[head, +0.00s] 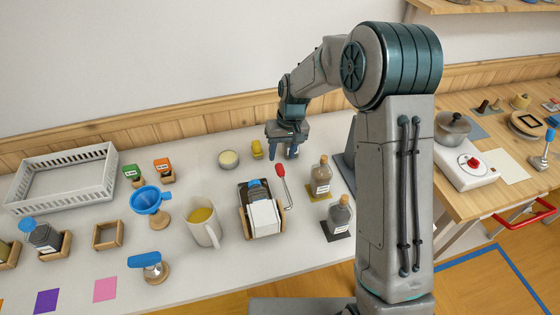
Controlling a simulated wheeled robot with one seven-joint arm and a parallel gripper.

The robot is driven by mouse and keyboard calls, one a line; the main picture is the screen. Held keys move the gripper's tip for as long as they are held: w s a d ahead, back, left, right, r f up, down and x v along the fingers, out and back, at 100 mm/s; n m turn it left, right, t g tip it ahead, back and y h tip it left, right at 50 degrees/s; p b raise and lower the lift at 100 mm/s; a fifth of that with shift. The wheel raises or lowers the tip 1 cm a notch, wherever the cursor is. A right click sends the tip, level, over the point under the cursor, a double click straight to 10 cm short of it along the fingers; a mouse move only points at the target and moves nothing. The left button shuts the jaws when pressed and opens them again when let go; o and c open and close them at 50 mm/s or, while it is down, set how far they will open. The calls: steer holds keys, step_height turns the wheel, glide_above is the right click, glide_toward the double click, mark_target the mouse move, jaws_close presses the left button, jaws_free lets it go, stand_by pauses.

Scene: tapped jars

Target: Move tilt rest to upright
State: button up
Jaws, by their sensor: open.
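The tilt rest (245,222) is a small wooden stand in the middle of the white table. It holds a jar with a blue cap (258,189), which appears tilted, and a white panel covers the front. A thin metal lever with a red knob (280,170) rises at its right side. I cannot tell the exact angle of the rest. My gripper (287,153) is open and empty, fingers down, behind the rest in the picture. It is just above the red knob in the picture and appears apart from it.
A cream pitcher (205,229) and a blue funnel (150,201) stand to the left. Two bottles (321,176) (340,213) stand close on the right. A yellow item (257,149) and a round tub (228,160) are near my gripper. A white crate (62,180) is far left.

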mark_target(280, 165)
steer(key=shift+s+a+f+p, duration=0.1)
steer(key=shift+a+f+p, duration=0.1)
steer(key=shift+f, duration=1.05)
steer(key=shift+a+f+p, duration=0.1)
steer(key=shift+a+f, duration=0.1)
steer(key=shift+f, duration=1.05)
jaws_close()
